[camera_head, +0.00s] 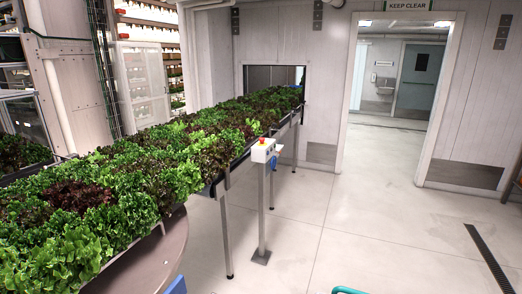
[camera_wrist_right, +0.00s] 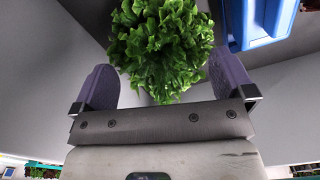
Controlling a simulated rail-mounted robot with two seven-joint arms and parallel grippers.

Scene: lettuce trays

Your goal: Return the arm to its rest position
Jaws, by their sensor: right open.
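My right gripper (camera_wrist_right: 163,62) shows in the right wrist view with its two purple fingers spread wide apart. A green leafy lettuce head (camera_wrist_right: 160,35) appears in the gap between and beyond the fingertips. The fingers do not visibly close on it; I cannot tell how far off it is. Neither gripper shows in the head view, and my left gripper is not in view.
A long conveyor (camera_head: 213,188) packed with green and dark red lettuce runs to a wall opening. A control post (camera_head: 263,151) stands beside it. A blue crate-like object (camera_wrist_right: 258,22) is at upper right in the wrist view. Open floor (camera_head: 365,235) lies right, before a doorway.

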